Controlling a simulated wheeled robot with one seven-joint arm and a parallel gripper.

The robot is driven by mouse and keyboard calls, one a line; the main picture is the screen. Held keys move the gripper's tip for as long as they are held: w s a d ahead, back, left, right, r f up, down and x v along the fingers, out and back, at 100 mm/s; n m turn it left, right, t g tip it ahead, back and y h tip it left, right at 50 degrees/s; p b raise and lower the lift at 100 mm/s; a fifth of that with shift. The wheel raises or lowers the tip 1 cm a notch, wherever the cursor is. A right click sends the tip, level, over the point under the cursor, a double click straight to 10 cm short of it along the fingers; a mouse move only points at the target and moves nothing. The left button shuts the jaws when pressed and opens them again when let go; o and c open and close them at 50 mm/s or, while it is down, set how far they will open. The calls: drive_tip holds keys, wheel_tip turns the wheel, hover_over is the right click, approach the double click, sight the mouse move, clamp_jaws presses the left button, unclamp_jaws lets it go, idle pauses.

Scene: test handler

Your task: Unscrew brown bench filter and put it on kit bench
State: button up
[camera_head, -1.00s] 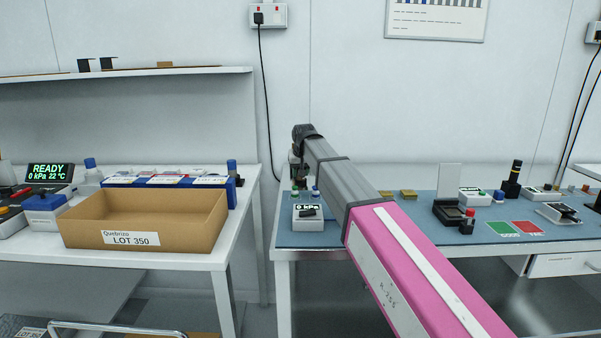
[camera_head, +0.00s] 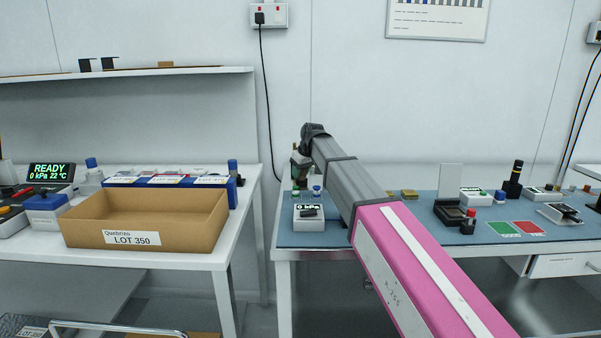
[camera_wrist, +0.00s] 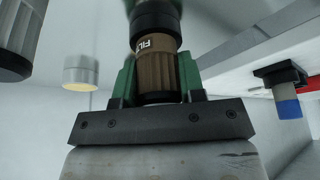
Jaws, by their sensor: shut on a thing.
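A brown ribbed filter (camera_wrist: 157,75) with white lettering sits upright between the green fingers of my gripper (camera_wrist: 157,80) in the wrist view. The gripper is shut on it. A black collar sits directly above the filter; whether the two are still joined cannot be told. In the head view my gripper (camera_head: 299,170) is above the back left corner of the blue-topped bench (camera_head: 375,233), partly hidden by my arm. The frames do not label which table is the kit bench.
A small box reading 0 kPa (camera_head: 308,223) and small blue and green-topped items stand below my gripper. A cardboard box (camera_head: 85,238) stands on the left white table. A gap separates the tables. The wrist view shows a blue-tipped cylinder (camera_wrist: 288,108) at right.

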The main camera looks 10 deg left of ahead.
drive_tip(key=n+g, duration=0.1)
drive_tip(key=n, duration=0.1)
drive_tip(key=n+g, duration=0.1)
drive_tip(key=n, duration=0.2)
drive_tip(key=shift+s+f+n+y, duration=0.1)
drive_tip(key=shift+s+n+y, duration=0.1)
drive_tip(key=shift+n+y, duration=0.1)
drive_tip(key=o, duration=0.6)
